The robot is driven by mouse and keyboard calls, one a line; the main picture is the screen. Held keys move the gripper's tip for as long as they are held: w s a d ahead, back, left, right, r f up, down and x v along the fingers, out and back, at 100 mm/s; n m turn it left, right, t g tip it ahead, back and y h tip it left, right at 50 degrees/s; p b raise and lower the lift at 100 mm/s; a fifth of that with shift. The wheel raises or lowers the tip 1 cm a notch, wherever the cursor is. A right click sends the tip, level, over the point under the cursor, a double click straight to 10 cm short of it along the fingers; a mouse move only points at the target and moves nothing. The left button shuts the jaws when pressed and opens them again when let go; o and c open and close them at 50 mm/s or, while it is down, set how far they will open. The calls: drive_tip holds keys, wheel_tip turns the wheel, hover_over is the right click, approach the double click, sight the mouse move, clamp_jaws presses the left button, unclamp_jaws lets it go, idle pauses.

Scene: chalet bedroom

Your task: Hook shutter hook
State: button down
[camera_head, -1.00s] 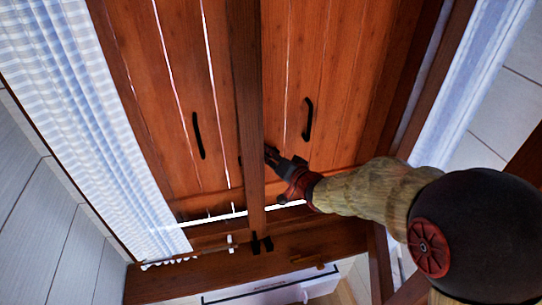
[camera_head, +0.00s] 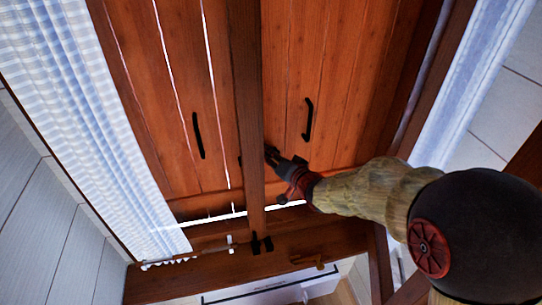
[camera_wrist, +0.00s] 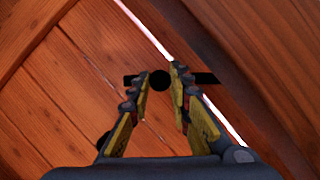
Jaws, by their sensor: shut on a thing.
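The black shutter hook (camera_wrist: 160,80) shows in the wrist view as a flat bar with a round knob, lying across the bright gap between the two shutters. My gripper (camera_wrist: 159,75) has its two fingertips on either side of the knob and is shut on the hook. In the head view my gripper (camera_head: 271,155) is at the left edge of the right wooden shutter (camera_head: 340,90), just right of the central post. The left wooden shutter (camera_head: 175,120) stands beyond the post. In the head view most of the hook is hidden by the post and gripper.
A dark wooden post (camera_head: 247,90) runs upright in front of the shutters, close to my gripper. Black handles are on the left shutter (camera_head: 198,135) and right shutter (camera_head: 307,119). A white curtain (camera_head: 80,120) hangs left, another (camera_head: 480,60) right. A wooden sill (camera_head: 190,275) runs below.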

drive_tip(key=shift+a, duration=0.1)
drive_tip(key=n+b, duration=0.1)
drive_tip(key=f+h+b, duration=0.1)
drive_tip(key=b, duration=0.1)
drive_tip(key=shift+s+a+n, duration=0.1)
drive_tip(key=shift+a+n, duration=0.15)
drive_tip(key=shift+n, duration=0.15)
drive_tip(key=shift+r, duration=0.1)
drive_tip(key=c, duration=1.6)
unclamp_jaws()
drive_tip(key=shift+c, duration=0.2)
drive_tip(key=shift+r, duration=0.1)
